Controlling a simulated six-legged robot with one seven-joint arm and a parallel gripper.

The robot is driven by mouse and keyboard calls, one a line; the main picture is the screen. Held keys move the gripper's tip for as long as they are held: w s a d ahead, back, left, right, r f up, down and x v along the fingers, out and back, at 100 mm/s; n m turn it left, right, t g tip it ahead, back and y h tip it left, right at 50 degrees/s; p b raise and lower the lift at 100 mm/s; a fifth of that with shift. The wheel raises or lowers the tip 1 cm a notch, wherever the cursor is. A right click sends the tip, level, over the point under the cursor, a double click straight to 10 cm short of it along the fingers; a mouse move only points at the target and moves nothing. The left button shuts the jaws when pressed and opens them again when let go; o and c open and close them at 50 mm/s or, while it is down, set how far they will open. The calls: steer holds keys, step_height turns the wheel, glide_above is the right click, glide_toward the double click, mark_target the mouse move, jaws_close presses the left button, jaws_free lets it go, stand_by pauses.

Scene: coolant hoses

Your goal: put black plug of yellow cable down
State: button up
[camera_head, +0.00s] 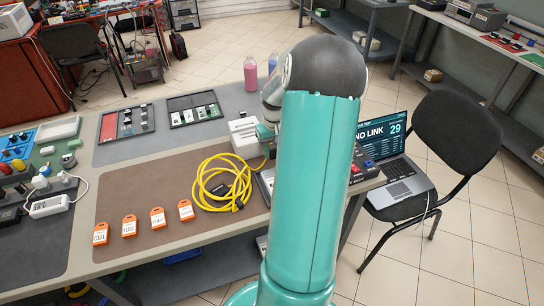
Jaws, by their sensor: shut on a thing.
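The yellow cable (205,190) lies in a loose coil on the brown mat at the table's right part. A dark connector (238,205) shows at the coil's lower right, and another dark piece lies inside the coil. My teal arm stands in front of the table's right end. My gripper (266,136) is partly seen at the left of the arm, beside a white device (245,136), above and right of the coil. It is shut on the black plug, but its fingertips and the plug between them are mostly hidden behind my arm.
Several orange tags (129,226) lie along the mat's front edge. Dark trays (126,122) sit behind the brown mat (150,185). Bottles (251,74) stand at the back. A laptop (394,160) rests on a chair at right. The mat left of the coil is clear.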

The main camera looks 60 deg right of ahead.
steer(key=shift+w+d+f, duration=0.2)
steer(key=shift+w+f, duration=0.15)
steer(key=shift+f, duration=0.15)
steer(key=shift+w+d+f, duration=0.1)
steer(key=shift+w+f, duration=0.1)
steer(key=shift+f, duration=1.5)
steer(key=shift+f, duration=0.25)
steer(key=o, duration=1)
steer(key=shift+c, duration=0.2)
steer(key=shift+r, duration=0.15)
step_height(320, 180, up, 12)
